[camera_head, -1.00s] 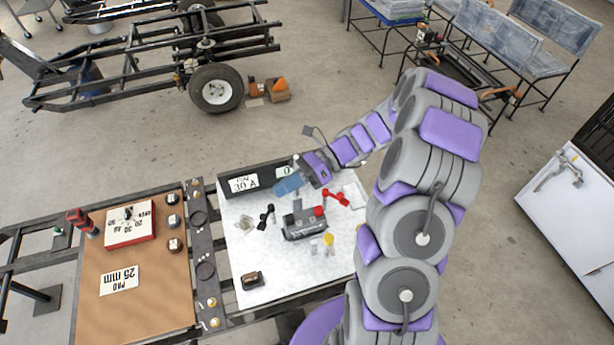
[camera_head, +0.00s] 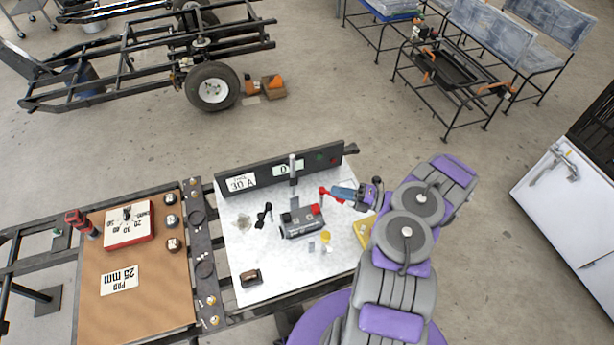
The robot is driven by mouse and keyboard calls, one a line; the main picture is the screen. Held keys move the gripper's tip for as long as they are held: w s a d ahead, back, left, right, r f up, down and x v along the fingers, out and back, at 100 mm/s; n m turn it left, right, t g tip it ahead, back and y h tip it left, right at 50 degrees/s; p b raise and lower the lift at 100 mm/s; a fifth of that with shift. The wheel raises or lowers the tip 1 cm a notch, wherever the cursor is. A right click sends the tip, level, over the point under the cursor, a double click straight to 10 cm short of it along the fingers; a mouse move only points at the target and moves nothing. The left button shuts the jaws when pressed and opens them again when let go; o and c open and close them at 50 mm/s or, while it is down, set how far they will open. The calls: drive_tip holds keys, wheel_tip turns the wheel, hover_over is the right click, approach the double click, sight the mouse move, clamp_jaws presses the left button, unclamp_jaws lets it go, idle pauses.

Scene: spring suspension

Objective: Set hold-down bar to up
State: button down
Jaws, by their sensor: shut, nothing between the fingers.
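A small dark grey fixture (camera_head: 301,229) with a red knob (camera_head: 316,209) sits in the middle of the white work plate (camera_head: 245,275). I cannot tell for sure which part is the hold-down bar. A red handle-like piece (camera_head: 324,192) lies behind and right of the fixture, and a black lever-like piece (camera_head: 264,214) is to its left. My gripper (camera_head: 334,191) has blue fingers, is shut and empty, and points left at the red piece. Whether it touches that piece is unclear.
A dark panel (camera_head: 323,158) with a "30 A" label (camera_head: 242,182) stands along the plate's back edge, with an upright grey post (camera_head: 292,168) before it. A yellow piece (camera_head: 363,232) lies by my arm.

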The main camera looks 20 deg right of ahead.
approach(291, 173)
drive_tip(key=s+a, duration=0.1)
drive_tip(key=a, duration=0.3)
drive_tip(key=shift+w+a+r+b, duration=0.15)
drive_tip(key=shift+w+b, duration=0.1)
drive_tip(key=shift+w, duration=0.4)
drive_tip(key=shift+w+a+r+b, duration=0.1)
drive_tip(key=shift+w+b, duration=0.1)
drive_tip(key=shift+w, duration=0.5)
drive_tip(key=shift+w+a+r+b, duration=0.15)
drive_tip(key=shift+w+b, duration=0.1)
drive_tip(key=shift+w, duration=0.4)
drive_tip(key=shift+w+d+r+b, duration=0.1)
drive_tip(key=shift+w+b, duration=0.15)
drive_tip(key=shift+w, duration=0.25)
drive_tip(key=shift+w+r+b, duration=0.15)
drive_tip(key=shift+w+b, duration=0.05)
drive_tip(key=shift+w, duration=0.35)
drive_tip(key=shift+w+r+b, duration=0.1)
drive_tip(key=shift+w+b, duration=0.15)
drive_tip(key=shift+w, duration=0.25)
